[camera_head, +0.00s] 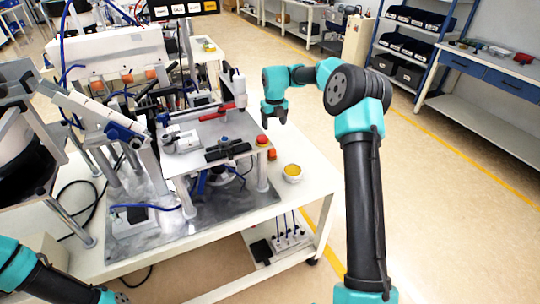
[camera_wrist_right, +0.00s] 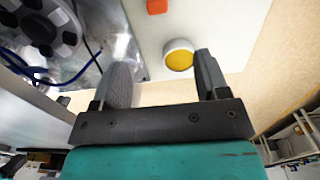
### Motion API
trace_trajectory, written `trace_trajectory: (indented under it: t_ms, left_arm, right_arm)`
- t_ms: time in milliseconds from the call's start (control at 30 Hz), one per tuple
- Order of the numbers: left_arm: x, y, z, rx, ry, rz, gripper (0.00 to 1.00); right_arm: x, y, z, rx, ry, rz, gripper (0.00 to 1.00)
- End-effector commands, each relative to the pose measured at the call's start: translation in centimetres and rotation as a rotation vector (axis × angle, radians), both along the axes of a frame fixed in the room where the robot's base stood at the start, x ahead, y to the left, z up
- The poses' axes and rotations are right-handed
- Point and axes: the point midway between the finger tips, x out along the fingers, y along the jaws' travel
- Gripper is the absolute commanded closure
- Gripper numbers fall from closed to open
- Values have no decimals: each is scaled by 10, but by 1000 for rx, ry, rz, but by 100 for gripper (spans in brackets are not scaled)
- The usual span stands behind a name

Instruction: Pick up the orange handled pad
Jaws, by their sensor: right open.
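A small orange block-like piece (camera_head: 272,154) lies on the white table near its right side; I cannot tell whether it is the handled pad. It also shows at the top edge of the right wrist view (camera_wrist_right: 157,6), partly cut off. Beside it is a white round cup with a yellow inside (camera_head: 292,172), also in the right wrist view (camera_wrist_right: 178,56). My right gripper (camera_head: 273,118) is open and empty, pointing down above the table, apart from both. Its two fingers (camera_wrist_right: 162,76) show in the right wrist view. My left arm shows at the bottom left, its gripper out of view.
A machine with a raised metal plate (camera_head: 235,165) stands left of the cup, with a red button (camera_head: 262,140) at its corner. A red-handled clamp (camera_head: 217,113) lies on the plate. The white table's front right (camera_head: 285,200) is clear.

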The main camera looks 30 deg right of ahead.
Motion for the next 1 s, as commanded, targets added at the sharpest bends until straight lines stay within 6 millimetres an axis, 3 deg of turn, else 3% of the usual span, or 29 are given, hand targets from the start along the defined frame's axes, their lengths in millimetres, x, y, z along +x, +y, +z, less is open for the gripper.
trace_trajectory:
  t_ms: [167, 700, 1000]
  left_arm:
    - [0, 0, 0, 0, 0, 0, 37]
    - [0, 0, 0, 0, 0, 0, 37]
    - [0, 0, 0, 0, 0, 0, 37]
  right_arm:
    - [0, 0, -19, 0, 2, 1, 32]
    - [-1, 0, -108, 0, 2, 0, 32]
    - [0, 0, -121, -1, 0, 0, 32]
